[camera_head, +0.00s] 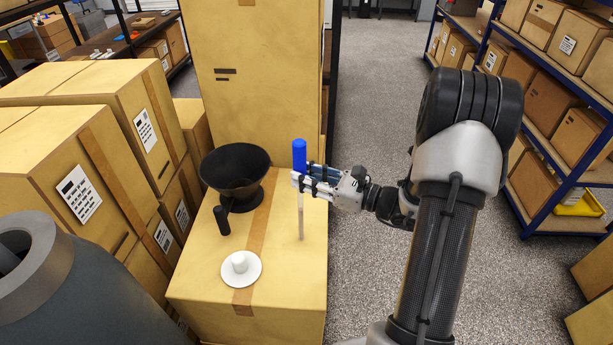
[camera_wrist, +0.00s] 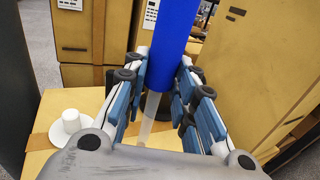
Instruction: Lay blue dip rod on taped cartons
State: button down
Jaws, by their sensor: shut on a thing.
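The blue dip rod (camera_head: 299,156) stands upright, with a thick blue top and a thin pale shaft below. My gripper (camera_head: 306,180) is shut on it around the lower part of the blue section. The rod also shows between the fingers in the wrist view (camera_wrist: 174,38). The shaft's lower end appears at the top of the taped carton (camera_head: 200,287), near its right side; I cannot tell whether it touches. The carton has a brown tape strip across its top.
A black bowl-shaped vessel (camera_head: 236,168) with a handle stands at the back left of the carton top. A white dish with a small knob (camera_head: 241,267) lies near the front. Tall cartons (camera_head: 262,70) rise behind, and stacked cartons (camera_head: 125,105) stand left.

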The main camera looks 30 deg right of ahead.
jog(key=c, duration=1.3)
grip_release()
jog(key=shift+f, duration=0.1)
jog(key=p+v, duration=0.2)
jog(key=v, duration=1)
jog(key=shift+p, duration=0.4)
